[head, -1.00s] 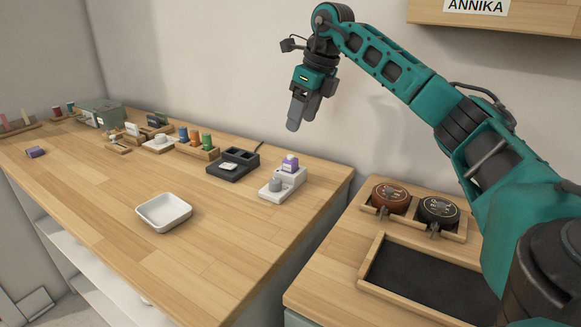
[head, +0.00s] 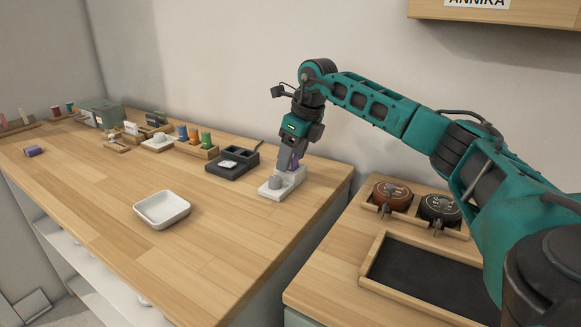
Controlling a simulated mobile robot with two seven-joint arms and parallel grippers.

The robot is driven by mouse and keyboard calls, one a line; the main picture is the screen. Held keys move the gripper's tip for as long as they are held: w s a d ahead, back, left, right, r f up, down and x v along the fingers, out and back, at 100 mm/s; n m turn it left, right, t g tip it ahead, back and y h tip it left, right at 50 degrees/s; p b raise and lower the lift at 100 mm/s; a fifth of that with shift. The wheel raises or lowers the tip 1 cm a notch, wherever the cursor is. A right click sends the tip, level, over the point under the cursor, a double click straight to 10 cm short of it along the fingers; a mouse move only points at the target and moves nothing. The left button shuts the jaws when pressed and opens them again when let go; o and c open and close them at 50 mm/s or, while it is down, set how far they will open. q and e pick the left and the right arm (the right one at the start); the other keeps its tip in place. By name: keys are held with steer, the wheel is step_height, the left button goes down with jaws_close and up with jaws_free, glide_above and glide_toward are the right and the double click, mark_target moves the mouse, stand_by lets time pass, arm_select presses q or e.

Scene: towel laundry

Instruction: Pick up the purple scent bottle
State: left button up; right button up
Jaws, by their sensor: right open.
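The purple scent bottle (head: 298,162) stands on the raised back part of a small white stand (head: 292,184) near the right end of the long wooden table. Most of the bottle is hidden behind my right gripper (head: 287,169), and only a strip of purple shows at the fingers' right side. My right gripper points down and is open at the bottle's height. I cannot tell whether the bottle is between its fingers. My left gripper is not in view.
A grey cylinder (head: 275,183) sits on the stand's lower front. A black tray (head: 232,171) is just left of it. A white dish (head: 162,223) stands nearer the front edge. Right of a gap, another table holds two round tins (head: 393,195). The long table's front is mostly clear.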

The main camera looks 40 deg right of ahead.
steer(key=shift+c, duration=0.2)
steer(key=c, duration=1.1)
